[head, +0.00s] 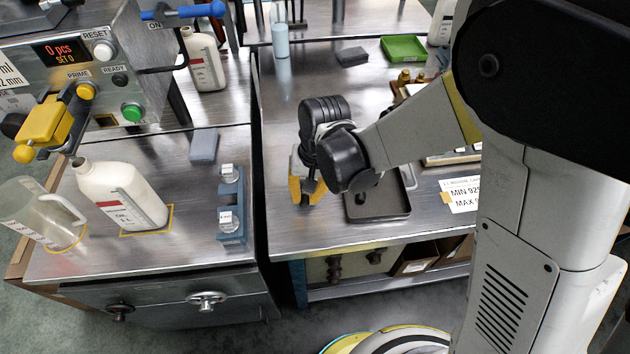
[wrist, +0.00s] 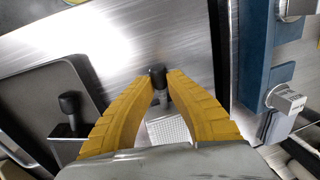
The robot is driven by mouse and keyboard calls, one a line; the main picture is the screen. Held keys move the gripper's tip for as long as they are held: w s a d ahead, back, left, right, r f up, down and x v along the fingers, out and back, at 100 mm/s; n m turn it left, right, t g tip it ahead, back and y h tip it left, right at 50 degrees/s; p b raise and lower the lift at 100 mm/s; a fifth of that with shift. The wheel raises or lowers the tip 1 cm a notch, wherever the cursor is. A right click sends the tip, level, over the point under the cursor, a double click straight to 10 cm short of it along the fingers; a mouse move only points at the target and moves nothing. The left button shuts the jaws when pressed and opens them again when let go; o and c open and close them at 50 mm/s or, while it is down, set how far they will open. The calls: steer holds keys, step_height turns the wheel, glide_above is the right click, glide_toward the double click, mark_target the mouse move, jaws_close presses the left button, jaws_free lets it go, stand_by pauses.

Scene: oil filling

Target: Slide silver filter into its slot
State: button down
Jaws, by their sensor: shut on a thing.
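My gripper (wrist: 160,82) has its yellow fingers closed around the stem of a small handle with a black knob. Below it, between the fingers, a silver perforated mesh piece shows, which appears to be the silver filter (wrist: 168,130). Much of it is hidden by the fingers and gripper body. In the head view my gripper (head: 306,192) is low over the right bench, at the left side of a dark tray, and the held piece cannot be made out. I cannot identify the filter's slot in either view.
The dark tray (head: 392,211) holds another black-knobbed piece (wrist: 69,104). A blue holder (head: 232,200) with silver blocks stands on the left bench, across a gap. A white bottle (head: 122,195) and clear jug (head: 35,210) stand further left, near the control panel (head: 78,48).

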steer(key=shift+f, duration=0.85)
steer(key=c, duration=1.5)
jaws_free()
steer(key=shift+o, duration=0.2)
step_height(320, 180, up, 10)
steer(key=d+r+p, duration=0.1)
steer(key=p, duration=0.4)
steer(key=s+d+r+t, duration=0.2)
steer(key=d+r, duration=0.2)
steer(key=d, duration=0.4)
steer(key=s+d+r+m+t+h, duration=0.1)
steer(key=s+d+r+t, duration=0.1)
steer(key=d+r, duration=0.3)
steer(key=s+d+r+t, duration=0.2)
steer(key=d+r, duration=0.3)
steer(key=d, duration=0.6)
steer(key=shift+s+d+r+m+t+h, duration=0.2)
steer(key=shift+d+m+t+h, duration=0.2)
steer(key=shift+t, duration=0.4)
